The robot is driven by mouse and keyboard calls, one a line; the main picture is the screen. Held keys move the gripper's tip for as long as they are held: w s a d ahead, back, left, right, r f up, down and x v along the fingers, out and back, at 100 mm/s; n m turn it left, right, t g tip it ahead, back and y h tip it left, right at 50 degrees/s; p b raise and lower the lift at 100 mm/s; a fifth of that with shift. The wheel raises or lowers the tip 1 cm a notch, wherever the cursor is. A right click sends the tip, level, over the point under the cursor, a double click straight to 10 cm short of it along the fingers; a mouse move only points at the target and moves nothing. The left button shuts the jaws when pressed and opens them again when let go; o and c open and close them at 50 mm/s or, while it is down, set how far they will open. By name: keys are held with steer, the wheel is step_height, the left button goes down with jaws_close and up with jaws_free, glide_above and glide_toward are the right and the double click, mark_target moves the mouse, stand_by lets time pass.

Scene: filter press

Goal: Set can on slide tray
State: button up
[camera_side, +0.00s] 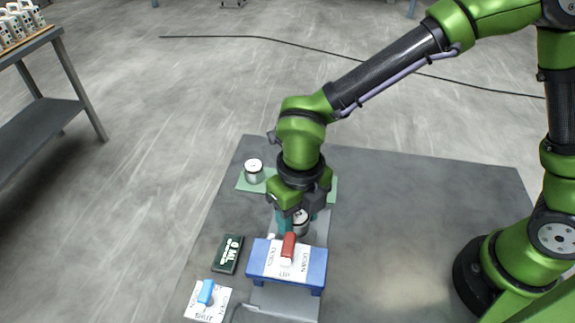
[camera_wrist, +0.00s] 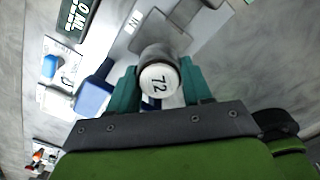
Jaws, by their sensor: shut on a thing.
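My gripper (camera_side: 298,219) is shut on a metal can (camera_side: 301,228), just behind the blue press. In the wrist view, the can (camera_wrist: 158,82) stands between the teal fingers of my gripper (camera_wrist: 160,88), its white lid marked 72 facing the camera. The slide tray looks to be the light grey plate (camera_side: 319,231) running under the press; it also shows in the wrist view (camera_wrist: 201,25), with an "IN" label near the can. The can is over or on this plate; I cannot tell if its base touches. My fingers partly hide the can in the side view.
A second can (camera_side: 254,173) stands on a green mat (camera_side: 245,186) behind left. The blue press (camera_side: 316,268) with a red lever (camera_side: 288,246) stands close in front. A black sign (camera_side: 229,254) and a blue switch (camera_side: 206,292) lie left. The table's right side is clear.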

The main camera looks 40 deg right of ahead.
steer(key=shift+f, duration=2.55)
steer(key=shift+f, duration=0.25)
steer(key=o, duration=1.2)
steer(key=shift+r, duration=3.75)
